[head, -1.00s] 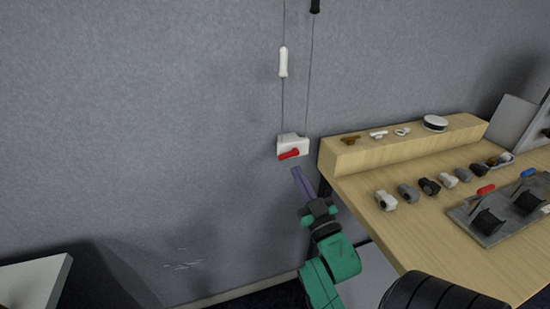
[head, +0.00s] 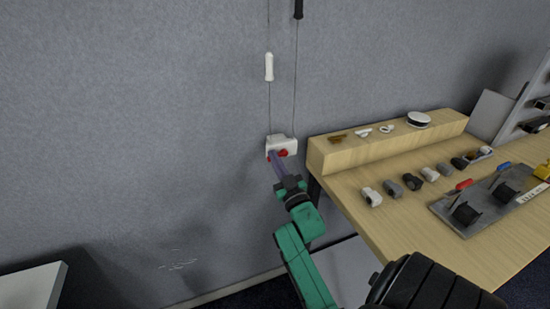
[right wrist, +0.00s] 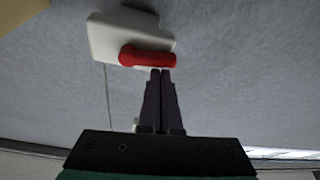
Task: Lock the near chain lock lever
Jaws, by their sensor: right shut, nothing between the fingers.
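The chain lock is a white box (head: 290,141) on the grey wall, left of the wooden table. In the right wrist view the red lever (right wrist: 147,57) lies nearly level across the lower part of the white box (right wrist: 112,40). My right gripper (head: 273,153) is shut and empty. Its fingertips (right wrist: 161,71) are just below the lever's right half; I cannot tell whether they touch. My left gripper is not in view.
Two cords run up from the box, with a white handle (head: 269,67) and a black handle (head: 298,9). The wooden table (head: 400,220) at right holds several small fittings and a grey plate with levers (head: 490,205). A white surface (head: 30,288) is at lower left.

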